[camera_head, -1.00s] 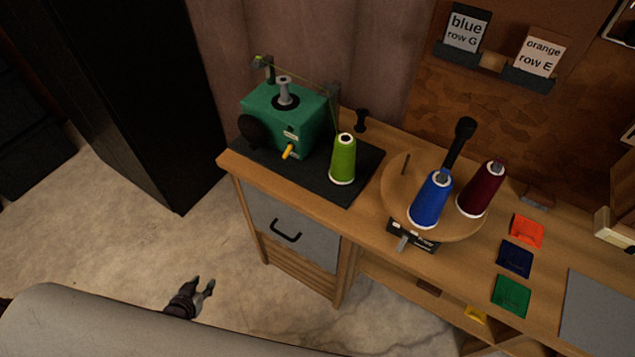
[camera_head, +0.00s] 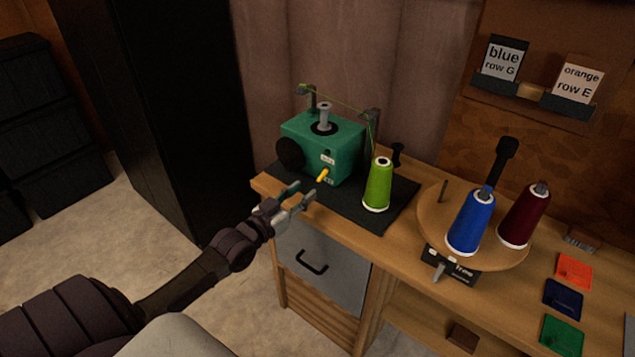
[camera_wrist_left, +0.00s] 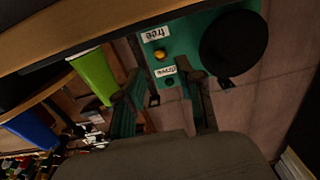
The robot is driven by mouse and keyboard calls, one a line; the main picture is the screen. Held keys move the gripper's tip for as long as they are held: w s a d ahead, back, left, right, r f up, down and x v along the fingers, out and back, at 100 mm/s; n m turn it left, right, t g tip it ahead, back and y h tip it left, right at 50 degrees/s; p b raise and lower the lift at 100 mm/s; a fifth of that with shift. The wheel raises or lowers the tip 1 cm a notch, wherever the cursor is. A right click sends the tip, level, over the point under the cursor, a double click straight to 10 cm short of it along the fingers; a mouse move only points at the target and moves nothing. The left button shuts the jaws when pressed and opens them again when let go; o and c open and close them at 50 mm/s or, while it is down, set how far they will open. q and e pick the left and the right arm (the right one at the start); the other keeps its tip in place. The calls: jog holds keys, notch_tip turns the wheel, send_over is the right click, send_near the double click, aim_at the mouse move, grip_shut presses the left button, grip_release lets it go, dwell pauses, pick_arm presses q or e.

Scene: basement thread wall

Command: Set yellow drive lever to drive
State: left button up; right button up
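The green winder machine (camera_head: 338,140) stands on a dark mat at the bench's left end. Its short yellow lever (camera_head: 322,175) sticks out from the front face between two small labels. In the left wrist view the lever (camera_wrist_left: 160,54) shows end-on, between an upside-down "free" label (camera_wrist_left: 155,32) and a "drive" label (camera_wrist_left: 164,72). My left gripper (camera_head: 303,192) is open and empty, in front of the machine near the bench's front edge, a little left of and apart from the lever. Its spread fingers (camera_wrist_left: 160,90) show in the wrist view. My right gripper is not in view.
A lime thread cone (camera_head: 377,186) stands right of the lever on the mat (camera_head: 403,190). Blue (camera_head: 470,222) and dark red (camera_head: 524,215) cones stand on a round wooden turntable (camera_head: 430,213). A grey drawer (camera_head: 320,265) lies below the bench edge.

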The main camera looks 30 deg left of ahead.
aim_at(319, 179)
pick_arm(q)
jog(key=w, duration=0.4)
jog(key=shift+w+d, duration=0.15)
jog(key=shift+w, duration=0.15)
jog(key=shift+w+d, duration=0.1)
jog(key=shift+w, duration=0.6)
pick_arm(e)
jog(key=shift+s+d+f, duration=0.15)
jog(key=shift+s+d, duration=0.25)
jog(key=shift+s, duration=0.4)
pick_arm(q)
jog(key=shift+c, duration=0.3)
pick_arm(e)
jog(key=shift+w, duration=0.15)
pick_arm(q)
grip_shut()
